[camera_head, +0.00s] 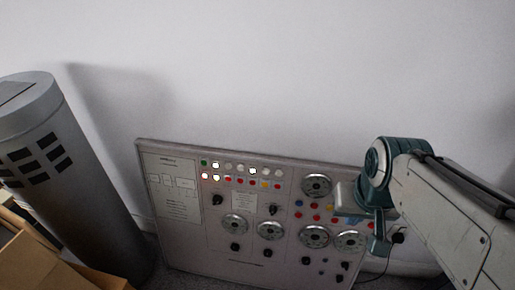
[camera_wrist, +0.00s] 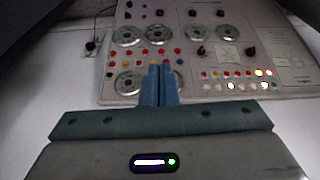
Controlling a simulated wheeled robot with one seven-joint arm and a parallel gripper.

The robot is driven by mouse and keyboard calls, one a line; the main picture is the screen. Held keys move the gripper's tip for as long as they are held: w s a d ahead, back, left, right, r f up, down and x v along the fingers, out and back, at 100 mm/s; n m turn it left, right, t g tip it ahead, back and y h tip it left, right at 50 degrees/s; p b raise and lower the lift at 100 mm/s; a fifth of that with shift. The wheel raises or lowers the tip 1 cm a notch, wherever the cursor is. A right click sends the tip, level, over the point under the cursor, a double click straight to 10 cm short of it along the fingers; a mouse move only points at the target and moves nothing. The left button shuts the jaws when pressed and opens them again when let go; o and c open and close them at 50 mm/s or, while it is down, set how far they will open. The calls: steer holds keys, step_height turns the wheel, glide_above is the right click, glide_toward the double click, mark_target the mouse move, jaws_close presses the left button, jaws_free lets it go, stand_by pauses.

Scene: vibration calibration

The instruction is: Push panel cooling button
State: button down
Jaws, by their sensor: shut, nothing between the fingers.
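The control panel (camera_head: 190,252) is a pale board leaning at the white wall, with dials, black knobs and rows of coloured buttons. A cluster of red, blue and yellow buttons (camera_head: 314,207) sits right of its middle. Labels are too small to read, so I cannot tell which is the cooling button. My gripper (camera_head: 352,220) is at the panel's right side and hides part of this cluster. In the wrist view, my gripper (camera_wrist: 160,68) has its two blue fingers together and empty, over the button cluster. Contact with a button cannot be told.
A grey cylinder (camera_head: 75,180) with dark slots stands left of the panel, with cardboard boxes (camera_head: 50,262) at its foot. Lit indicators (camera_head: 215,165) show at the panel's upper left. A black cable (camera_head: 384,262) lies at the right. The wall above is bare.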

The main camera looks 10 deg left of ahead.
stand_by(0.4)
steer(key=m+t+y+b, duration=0.3)
steer(key=t+y+b, duration=0.45)
steer(key=b, duration=1.05)
glide_toward(253, 170)
steer(key=s+d+t+h, duration=0.2)
steer(key=s, duration=0.3)
steer(key=a+f+m+t+y+b, duration=0.2)
steer(key=a+y+b, duration=0.4)
steer(key=a, duration=0.1)
steer(key=shift+s+f, duration=0.2)
steer(key=shift+s, duration=0.2)
steer(key=shift+w+a+t+y, duration=0.1)
steer(key=shift+t+y, duration=0.15)
steer(key=w+f, duration=0.1)
steer(key=w, duration=0.7)
steer(key=shift+w+d+f, duration=0.25)
steer(key=shift+d+f, duration=0.1)
steer(key=shift+f, duration=0.05)
